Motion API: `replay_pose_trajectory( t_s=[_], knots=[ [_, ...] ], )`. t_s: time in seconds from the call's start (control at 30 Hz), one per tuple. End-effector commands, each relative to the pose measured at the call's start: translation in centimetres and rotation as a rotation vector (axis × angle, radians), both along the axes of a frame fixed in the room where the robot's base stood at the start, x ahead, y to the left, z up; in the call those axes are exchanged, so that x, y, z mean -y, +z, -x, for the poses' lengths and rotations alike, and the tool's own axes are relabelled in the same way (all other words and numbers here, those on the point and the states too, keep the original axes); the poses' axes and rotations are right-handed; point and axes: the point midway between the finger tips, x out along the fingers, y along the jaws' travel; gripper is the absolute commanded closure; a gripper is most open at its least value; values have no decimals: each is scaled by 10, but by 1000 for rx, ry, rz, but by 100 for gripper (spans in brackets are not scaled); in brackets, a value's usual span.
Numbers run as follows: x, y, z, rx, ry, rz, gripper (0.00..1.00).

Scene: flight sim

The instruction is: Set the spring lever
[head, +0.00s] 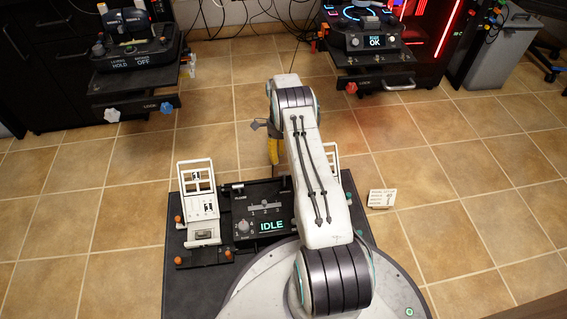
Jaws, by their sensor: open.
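My gripper (268,131) hangs at the far end of my arm, over the floor beyond the dark deck. It is open, but its fingers are small and partly hidden by my arm. A yellow part (273,151) shows just below it; I cannot tell what it is. I cannot tell for certain which part is the spring lever. The left console (138,58) has a blue knob and a white knob on its front. The right console (368,50) has a red knob and a white handle low on its front. My gripper is apart from both consoles.
A panel (262,194) reading IDLE, with a slider marked 1 2 3, lies on the dark deck near my base. A white rack (197,192) stands left of it. A white card (382,198) is at right. Tiled floor between deck and consoles is clear.

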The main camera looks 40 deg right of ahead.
Motion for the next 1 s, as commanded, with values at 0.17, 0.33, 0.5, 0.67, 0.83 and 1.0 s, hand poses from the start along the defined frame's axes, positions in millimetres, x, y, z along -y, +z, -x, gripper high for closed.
replay_pose_trajectory(
  t_s=[0.17, 0.33, 0.5, 0.67, 0.83, 1.0],
  knots=[
    [2, 37, -1, 5, -2, 2, 78],
    [-1, 75, 8, -19, -5, -9, 93],
    [-28, 95, 64, -169, -8, -82, 100],
    [-49, 91, 108, -227, -9, -112, 100],
    [-65, 74, 143, -199, -10, -98, 100],
    [-77, 51, 166, -123, -10, -61, 100]
  ],
)
